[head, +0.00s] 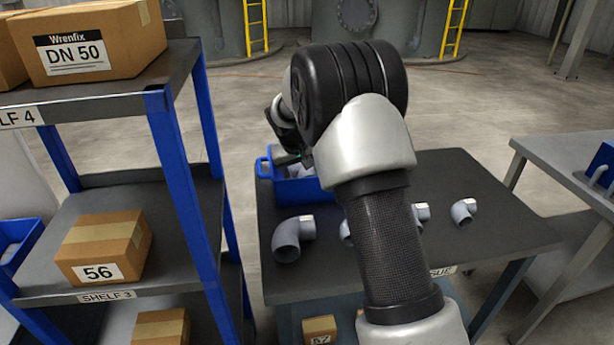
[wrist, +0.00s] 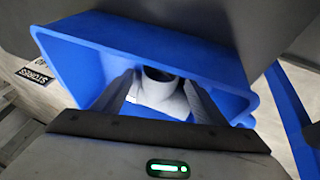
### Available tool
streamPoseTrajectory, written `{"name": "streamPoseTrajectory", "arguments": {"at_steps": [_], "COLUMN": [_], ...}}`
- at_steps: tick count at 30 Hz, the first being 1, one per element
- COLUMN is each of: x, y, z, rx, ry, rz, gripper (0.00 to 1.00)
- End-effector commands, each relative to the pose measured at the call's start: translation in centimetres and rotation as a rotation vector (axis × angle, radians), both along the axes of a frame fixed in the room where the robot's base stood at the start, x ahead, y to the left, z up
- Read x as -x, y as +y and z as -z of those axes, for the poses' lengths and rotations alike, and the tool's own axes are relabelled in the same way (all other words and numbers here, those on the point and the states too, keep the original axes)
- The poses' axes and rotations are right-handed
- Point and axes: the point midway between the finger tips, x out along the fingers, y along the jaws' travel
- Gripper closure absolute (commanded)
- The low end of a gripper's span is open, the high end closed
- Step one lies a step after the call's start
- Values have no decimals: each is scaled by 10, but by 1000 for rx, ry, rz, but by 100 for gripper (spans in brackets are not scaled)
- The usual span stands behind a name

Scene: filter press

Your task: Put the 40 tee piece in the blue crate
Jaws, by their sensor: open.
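The blue crate (head: 300,193) stands at the back left of the dark table, and its inside fills much of the wrist view (wrist: 85,55). A grey pipe fitting with a round open end, looking like the tee piece (wrist: 160,92), is inside the crate between my fingers. No size mark on it can be read. My gripper (wrist: 163,100) reaches down into the crate with its fingers open on either side of the fitting. I cannot tell whether a finger touches it. In the head view my arm hides part of the crate and table.
A large grey elbow (head: 290,238) lies in front of the crate on the table (head: 480,185). A small elbow (head: 464,211) lies at the right, with other fittings partly hidden by my arm. A blue-posted shelf unit (head: 185,165) with cardboard boxes (head: 105,245) stands close on the left.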

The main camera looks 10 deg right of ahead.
Motion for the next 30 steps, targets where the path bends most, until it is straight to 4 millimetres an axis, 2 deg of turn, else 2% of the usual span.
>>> {"name": "streamPoseTrajectory", "arguments": {"at_steps": [1, 9, 20, 23, 25, 29, 30], "x": [3, 26, 48, 73, 103, 178, 201], "y": [3, 17, 23, 15, 8, -5, -7], "z": [-13, -65, -104, -129, -153, -191, -198], "rx": [-1, -1, -8, -34, -62, -119, -136], "ry": [-4, -4, -5, -11, -17, -31, -35], "rz": [-1, -2, 3, 11, 17, 22, 21], "gripper": [35, 35, 35, 35, 35, 35, 35]}}
